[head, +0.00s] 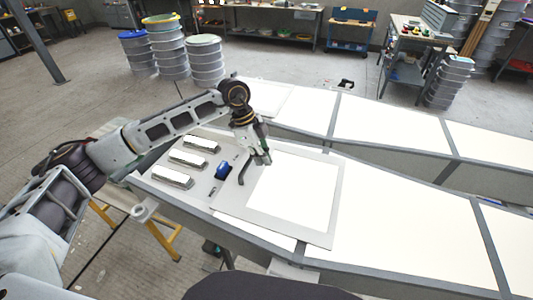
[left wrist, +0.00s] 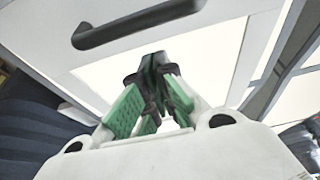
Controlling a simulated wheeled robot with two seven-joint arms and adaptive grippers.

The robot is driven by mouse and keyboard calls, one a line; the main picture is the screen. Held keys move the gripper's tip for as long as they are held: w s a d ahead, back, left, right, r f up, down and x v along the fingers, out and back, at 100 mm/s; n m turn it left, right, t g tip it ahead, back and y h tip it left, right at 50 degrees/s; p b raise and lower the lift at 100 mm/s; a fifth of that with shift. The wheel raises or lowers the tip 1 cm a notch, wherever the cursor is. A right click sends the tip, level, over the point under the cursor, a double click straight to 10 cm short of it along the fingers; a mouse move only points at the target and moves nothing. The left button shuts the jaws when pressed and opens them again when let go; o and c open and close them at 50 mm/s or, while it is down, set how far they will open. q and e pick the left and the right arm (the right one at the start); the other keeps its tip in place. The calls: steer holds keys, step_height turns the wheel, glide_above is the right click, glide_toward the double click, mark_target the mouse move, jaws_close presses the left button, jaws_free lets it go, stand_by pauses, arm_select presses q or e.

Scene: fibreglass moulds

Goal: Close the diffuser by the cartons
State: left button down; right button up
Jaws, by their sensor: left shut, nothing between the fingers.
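A framed white panel with a grey border (head: 270,222), which looks like the diffuser, lies at the left end of the near long bench, set askew to it. I cannot tell how far it stands open. Its dark bar handle (head: 243,173) is on the left border; it also shows at the top of the left wrist view (left wrist: 140,23). My left gripper (head: 264,159) is over the panel, just right of the handle. Its green-padded fingers (left wrist: 156,66) are shut and empty, apart from the handle in that view. My right gripper is out of view. I see no clear cartons.
Three silver-topped blocks, one of them nearest (head: 171,178), and a blue fitting (head: 222,170) sit on the bench left of the panel. A second white-topped bench (head: 380,125) runs behind. Drums (head: 168,50), a cart (head: 405,65) and workbenches stand farther back.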

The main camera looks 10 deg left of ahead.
arm_select(q)
steer(key=shift+w+a+f, duration=0.1)
steer(key=shift+a, duration=0.65)
steer(key=shift+w+a+f, duration=0.1)
steer(key=shift+a, duration=0.05)
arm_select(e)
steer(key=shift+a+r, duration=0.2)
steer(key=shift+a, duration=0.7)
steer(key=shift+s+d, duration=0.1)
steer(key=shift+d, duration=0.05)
